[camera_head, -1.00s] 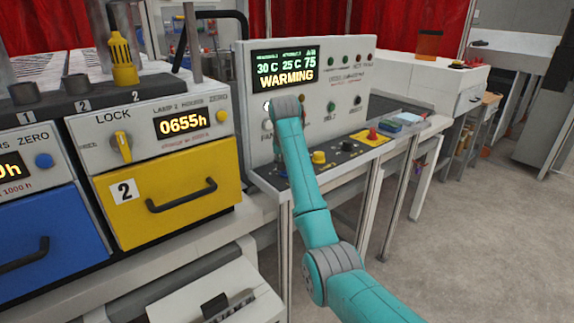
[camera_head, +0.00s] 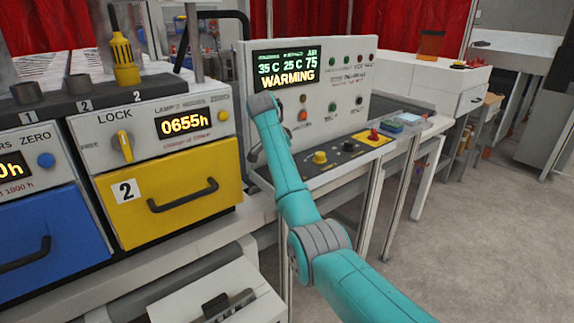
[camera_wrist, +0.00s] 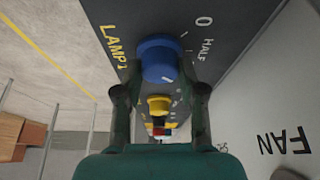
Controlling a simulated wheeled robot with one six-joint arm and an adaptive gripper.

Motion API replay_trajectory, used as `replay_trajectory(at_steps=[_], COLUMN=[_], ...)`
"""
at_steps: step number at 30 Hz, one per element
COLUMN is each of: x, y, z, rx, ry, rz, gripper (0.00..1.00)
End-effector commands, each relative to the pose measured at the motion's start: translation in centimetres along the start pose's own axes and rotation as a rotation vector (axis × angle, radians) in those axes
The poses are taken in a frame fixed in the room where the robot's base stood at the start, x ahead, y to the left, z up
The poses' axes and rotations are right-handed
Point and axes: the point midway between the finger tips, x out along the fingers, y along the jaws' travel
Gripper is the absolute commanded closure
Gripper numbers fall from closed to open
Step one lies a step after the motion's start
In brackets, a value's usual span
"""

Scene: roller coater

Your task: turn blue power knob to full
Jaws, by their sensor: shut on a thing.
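The blue power knob (camera_wrist: 158,60) sits on the dark sloping control strip, beside the yellow LAMP 1 lettering and the 0 and HALF marks. In the wrist view, the two fingers of my gripper (camera_wrist: 160,92) stand on either side of the knob and are shut on it. Which mark the knob points to is not clear. In the head view, my teal arm (camera_head: 285,165) reaches to the left end of the control strip and hides the blue knob and most of the gripper.
A yellow knob (camera_head: 320,157), a black knob (camera_head: 348,146) and a red button (camera_head: 374,134) stand further right on the strip. The upright panel behind has a display (camera_head: 286,69) reading WARMING, 35 C, 25 C and 75. A yellow drawer (camera_head: 170,198) is at left.

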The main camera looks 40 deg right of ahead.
Motion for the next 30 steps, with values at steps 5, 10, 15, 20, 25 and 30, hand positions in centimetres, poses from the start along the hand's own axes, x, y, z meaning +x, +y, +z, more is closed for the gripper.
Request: replay_trajectory(at_steps=[5, 10, 15, 20, 25, 30], x=[0.06, 0.11, 0.13, 0.13, 0.1, 0.06], y=[-0.02, -0.01, -0.01, -0.01, -0.02, -0.03], z=[0.12, 0.14, 0.15, 0.15, 0.12, 0.07], rx=[0.04, 0.055, 0.057, 0.056, 0.056, 0.056], ry=[-0.002, -0.002, -0.002, -0.002, -0.002, -0.001], rz=[0.019, 0.026, 0.027, 0.027, 0.026, 0.025], gripper=[0.95, 0.95, 0.95, 0.95, 0.35, 0.35])
